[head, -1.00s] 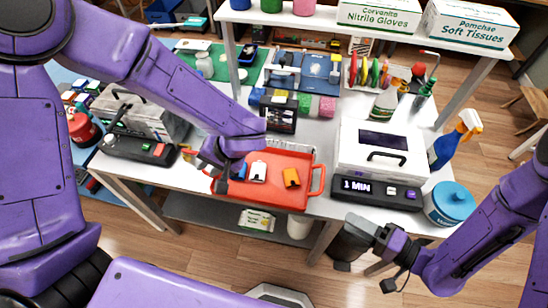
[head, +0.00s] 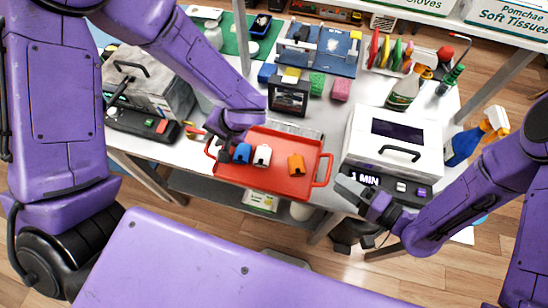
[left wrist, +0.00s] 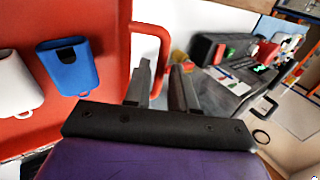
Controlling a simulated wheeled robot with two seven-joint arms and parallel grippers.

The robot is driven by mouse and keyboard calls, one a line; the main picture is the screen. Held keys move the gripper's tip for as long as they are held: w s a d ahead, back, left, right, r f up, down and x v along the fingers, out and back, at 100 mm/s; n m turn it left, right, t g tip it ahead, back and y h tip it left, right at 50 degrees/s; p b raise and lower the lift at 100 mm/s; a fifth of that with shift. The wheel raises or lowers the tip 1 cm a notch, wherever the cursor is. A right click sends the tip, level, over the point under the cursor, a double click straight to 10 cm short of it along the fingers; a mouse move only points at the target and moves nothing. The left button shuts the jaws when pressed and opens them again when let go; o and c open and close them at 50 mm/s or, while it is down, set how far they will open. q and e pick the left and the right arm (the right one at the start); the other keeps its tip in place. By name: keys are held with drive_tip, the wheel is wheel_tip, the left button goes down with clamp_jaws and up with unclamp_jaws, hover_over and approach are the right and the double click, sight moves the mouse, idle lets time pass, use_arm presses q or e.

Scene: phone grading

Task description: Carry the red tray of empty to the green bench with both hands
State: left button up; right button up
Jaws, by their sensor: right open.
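The red tray (head: 228,176) lies on the white table and has a loop handle at each end. A blue item (head: 242,153), a white item (head: 262,156) and an orange item (head: 296,165) lie in it. My right gripper (head: 352,190) is open and empty, to the right of the tray's right handle (head: 326,170). A green surface (head: 236,46) lies at the back left.
A white device (head: 395,145) with a black panel stands right of the tray. A grey box machine (head: 150,85) stands left. A small black-framed device (head: 289,97) stands right behind the tray. A shelf post (head: 241,35) rises behind. A spray bottle (head: 478,135) is far right.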

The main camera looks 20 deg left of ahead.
sight(211, 140)
use_arm(q)
drive_tip(key=x, duration=0.5)
drive_tip(key=shift+a+f, duration=0.1)
use_arm(e)
drive_tip(key=x, duration=0.5)
drive_tip(key=shift+a, duration=0.1)
use_arm(q)
clamp_jaws()
use_arm(e)
drive_tip(key=c, duration=0.5)
clamp_jaws()
